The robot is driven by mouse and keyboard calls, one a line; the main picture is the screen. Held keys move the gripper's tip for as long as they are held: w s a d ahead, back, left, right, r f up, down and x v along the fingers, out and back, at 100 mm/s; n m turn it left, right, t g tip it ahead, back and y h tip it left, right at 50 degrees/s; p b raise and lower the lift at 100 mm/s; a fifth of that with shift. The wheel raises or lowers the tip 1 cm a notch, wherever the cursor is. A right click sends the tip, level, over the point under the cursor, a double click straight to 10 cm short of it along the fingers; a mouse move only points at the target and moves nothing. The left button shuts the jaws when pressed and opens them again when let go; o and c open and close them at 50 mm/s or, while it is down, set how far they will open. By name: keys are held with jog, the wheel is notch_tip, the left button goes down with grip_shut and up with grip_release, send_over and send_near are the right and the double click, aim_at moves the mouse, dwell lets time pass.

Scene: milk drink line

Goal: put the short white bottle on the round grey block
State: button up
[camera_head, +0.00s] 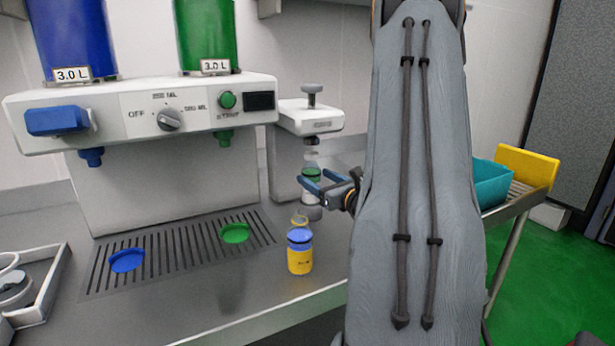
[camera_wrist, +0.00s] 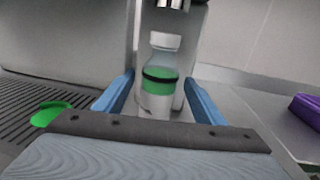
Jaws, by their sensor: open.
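The short white bottle (camera_wrist: 164,42) has a green label, a black band and a pale top. It stands upright between the blue fingers of my gripper (camera_wrist: 158,80) in the wrist view. My gripper is open, with a finger at each side of the bottle. In the head view the bottle (camera_head: 312,160) is under the small capping machine, partly hidden by my gripper (camera_head: 316,182). A grey round shape (camera_head: 312,212), seemingly the round grey block, shows just below the bottle. Whether the bottle rests on it is unclear.
The capping machine (camera_head: 310,115) stands right behind the bottle. A yellow bottle with a blue top (camera_head: 299,258) stands in front. The dispenser (camera_head: 165,180) has a drip grate with blue (camera_head: 127,260) and green (camera_head: 234,233) discs. A teal bin (camera_head: 490,183) is at right.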

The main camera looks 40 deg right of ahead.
aim_at(317, 177)
jog(key=shift+s+a+b, duration=0.15)
jog(key=shift+s, duration=1)
jog(key=shift+s+a+b, duration=0.1)
jog(key=shift+s+b, duration=0.05)
jog(key=shift+s, duration=0.95)
jog(key=shift+r, duration=0.1)
